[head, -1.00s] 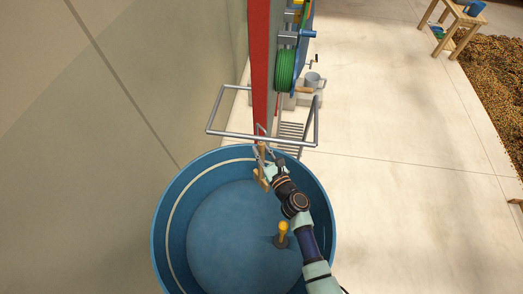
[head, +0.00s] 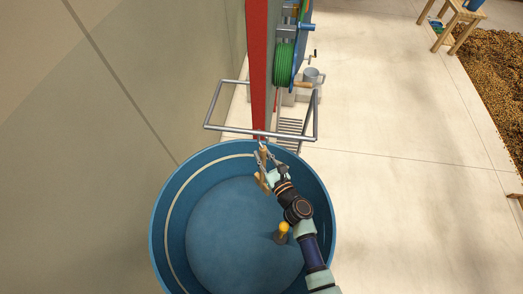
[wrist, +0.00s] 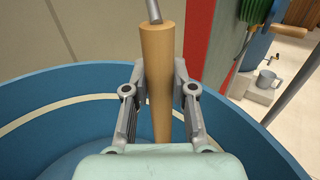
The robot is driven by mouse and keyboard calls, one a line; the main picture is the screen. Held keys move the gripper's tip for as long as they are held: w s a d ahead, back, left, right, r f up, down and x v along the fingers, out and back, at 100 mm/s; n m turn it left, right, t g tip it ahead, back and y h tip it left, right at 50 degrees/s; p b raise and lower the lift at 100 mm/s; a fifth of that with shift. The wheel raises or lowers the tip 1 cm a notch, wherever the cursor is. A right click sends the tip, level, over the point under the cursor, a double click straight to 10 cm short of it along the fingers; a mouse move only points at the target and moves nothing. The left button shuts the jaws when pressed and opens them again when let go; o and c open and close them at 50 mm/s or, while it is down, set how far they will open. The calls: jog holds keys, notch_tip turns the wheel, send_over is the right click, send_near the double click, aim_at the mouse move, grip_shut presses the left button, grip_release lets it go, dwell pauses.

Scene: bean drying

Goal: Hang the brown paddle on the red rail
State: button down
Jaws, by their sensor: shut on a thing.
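The brown paddle (head: 263,182) is over the blue tub, below the lower end of the red rail (head: 257,70). My gripper (head: 268,166) is shut on its round wooden handle, which stands upright between the two fingers in the wrist view (wrist: 156,75). A thin grey metal piece (wrist: 154,10) rises from the handle's top and leaves the picture. The red rail also shows behind and to the right of the handle (wrist: 200,45). In the head view the handle's top is close to the grey tube frame; I cannot tell whether they touch. The paddle's lower part is hidden in the wrist view.
The blue tub (head: 325,215) surrounds the space under my gripper. The grey tube frame (head: 213,105) crosses at the rail's lower end. A green coil (head: 284,62) and a grey mug (head: 311,75) are to the right. A yellow-topped knob (head: 283,228) stands inside the tub.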

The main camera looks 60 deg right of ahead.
jog(key=w+a+v, duration=0.1)
jog(key=a+v, duration=0.1)
jog(key=v, duration=1)
jog(key=shift+a, duration=0.2)
dwell(0.5)
jog(key=shift+w, duration=0.1)
dwell(0.6)
